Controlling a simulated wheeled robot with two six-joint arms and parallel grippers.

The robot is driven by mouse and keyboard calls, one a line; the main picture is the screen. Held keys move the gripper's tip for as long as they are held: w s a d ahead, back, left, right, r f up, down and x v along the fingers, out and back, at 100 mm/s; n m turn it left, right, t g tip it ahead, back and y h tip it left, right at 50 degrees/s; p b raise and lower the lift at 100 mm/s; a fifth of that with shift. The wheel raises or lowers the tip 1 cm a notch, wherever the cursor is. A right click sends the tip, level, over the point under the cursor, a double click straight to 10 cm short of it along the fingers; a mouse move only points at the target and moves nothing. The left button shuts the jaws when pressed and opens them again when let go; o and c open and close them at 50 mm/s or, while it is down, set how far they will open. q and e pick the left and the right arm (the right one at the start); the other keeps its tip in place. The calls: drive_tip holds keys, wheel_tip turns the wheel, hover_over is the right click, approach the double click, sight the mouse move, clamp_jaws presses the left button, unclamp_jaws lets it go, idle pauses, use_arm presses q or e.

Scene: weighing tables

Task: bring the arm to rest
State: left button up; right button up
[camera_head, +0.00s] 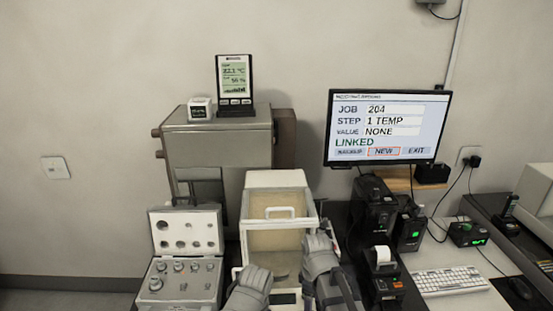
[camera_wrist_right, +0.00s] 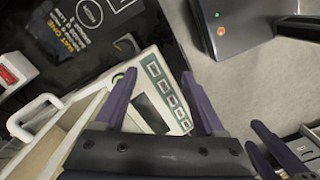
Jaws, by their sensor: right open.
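My right gripper (camera_head: 318,245) is at the right front of the white balance (camera_head: 281,179), its jaws largely hidden in the head view. In the right wrist view its two purple fingers (camera_wrist_right: 157,75) are apart. The balance's button panel (camera_wrist_right: 166,88) and dark display show between and below them; I see nothing held. Whether a finger touches the panel I cannot tell. My left gripper (camera_head: 252,278) is low at the balance's left front; its jaw opening is unclear.
An open weight case (camera_head: 158,243) stands left of the balance. A monitor (camera_head: 388,127) reads VALUE NONE and LINKED. A thermometer display (camera_head: 235,84) stands on the grey cabinet (camera_head: 222,143). Black devices (camera_head: 374,215), a keyboard (camera_head: 449,281) and a mouse (camera_head: 520,287) are on the right.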

drive_tip(key=s+a+m, duration=0.5)
drive_tip(key=s+m, duration=0.3)
drive_tip(key=s, duration=0.2)
drive_tip(key=shift+a+h, duration=0.25)
drive_tip(key=shift+h, duration=0.15)
